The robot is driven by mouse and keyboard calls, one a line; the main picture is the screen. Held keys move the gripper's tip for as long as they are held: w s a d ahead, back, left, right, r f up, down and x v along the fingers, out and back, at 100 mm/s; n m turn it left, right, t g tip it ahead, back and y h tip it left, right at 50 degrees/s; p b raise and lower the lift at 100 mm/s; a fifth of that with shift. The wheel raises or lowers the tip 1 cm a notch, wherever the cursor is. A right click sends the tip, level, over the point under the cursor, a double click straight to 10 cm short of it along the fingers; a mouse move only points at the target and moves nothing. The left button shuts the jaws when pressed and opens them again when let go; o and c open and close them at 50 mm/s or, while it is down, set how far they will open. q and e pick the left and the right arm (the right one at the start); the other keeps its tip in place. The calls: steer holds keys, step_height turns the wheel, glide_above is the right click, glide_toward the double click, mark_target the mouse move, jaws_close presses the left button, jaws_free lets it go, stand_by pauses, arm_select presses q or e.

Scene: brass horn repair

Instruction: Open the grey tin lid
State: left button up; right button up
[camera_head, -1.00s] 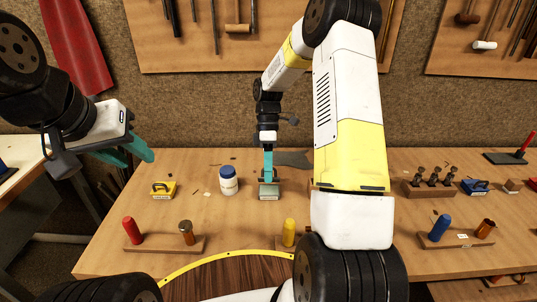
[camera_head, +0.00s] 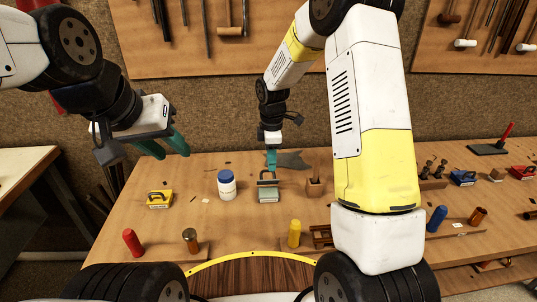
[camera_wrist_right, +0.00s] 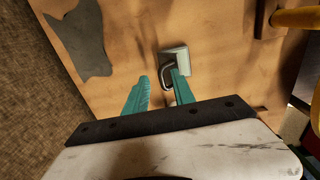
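The small grey tin (camera_head: 269,194) stands on the wooden bench, with a dark loop handle (camera_head: 268,178) on its lid. The lid appears to sit on the tin. In the right wrist view the tin (camera_wrist_right: 177,55) lies just beyond the fingertips, and its dark handle (camera_wrist_right: 166,72) shows beside the right-hand finger. My right gripper (camera_head: 271,168) hangs over the tin, teal fingers pointing down. In the wrist view its fingers (camera_wrist_right: 160,77) are apart with nothing clamped; I cannot tell whether one touches the handle. My left gripper (camera_head: 168,151) is open and empty, in the air at left.
A white jar with blue cap (camera_head: 227,185) and a yellow block with handle (camera_head: 160,199) stand left of the tin. A flat grey sheet (camera_head: 293,160) lies behind it, and a small wooden block (camera_head: 316,187) stands right. Red (camera_head: 132,242) and yellow (camera_head: 294,233) cylinders stand nearer.

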steer(key=shift+f, duration=1.15)
steer(key=shift+c, duration=0.2)
jaws_close()
steer(key=shift+w+r, duration=0.1)
stand_by(0.3)
